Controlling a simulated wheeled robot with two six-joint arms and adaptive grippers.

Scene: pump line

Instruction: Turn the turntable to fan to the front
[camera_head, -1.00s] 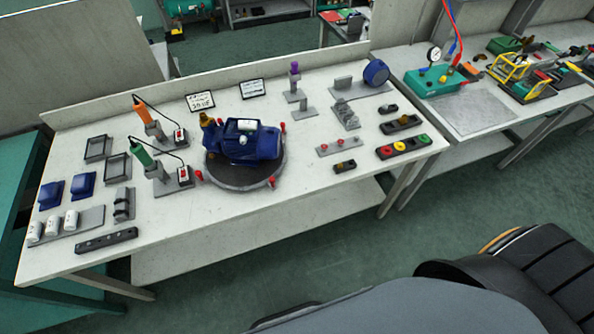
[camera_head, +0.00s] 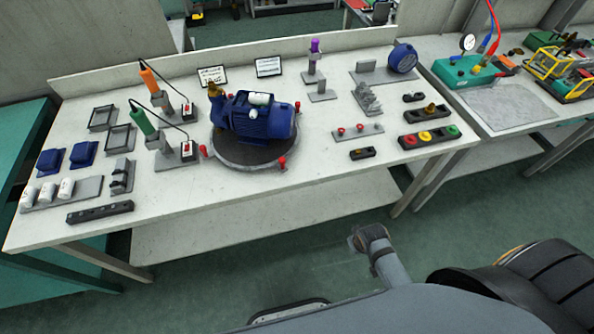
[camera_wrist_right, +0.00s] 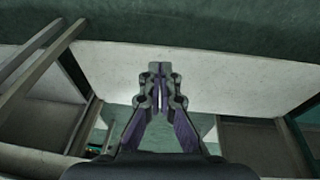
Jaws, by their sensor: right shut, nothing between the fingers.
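The turntable (camera_head: 232,152) is a dark round disc on the white bench, with red knobs around its rim. A blue ribbed motor-pump unit (camera_head: 262,124) lies on it. Its brass fitting (camera_head: 215,90) points to the back left, and its ribbed round end (camera_head: 285,124) faces right. I cannot clearly tell a fan on it. My right gripper (camera_wrist_right: 160,72) is shut and empty in the right wrist view, with a pale bench surface beyond its fingertips. It is apart from the turntable. My left gripper is in neither view.
Orange (camera_head: 150,80) and green (camera_head: 143,120) handled tools stand left of the turntable. A knobbed strip (camera_head: 357,131) and a small black block (camera_head: 362,153) lie to its right. The bench front before the turntable is clear. A blue round cover (camera_head: 403,58) stands at the back right.

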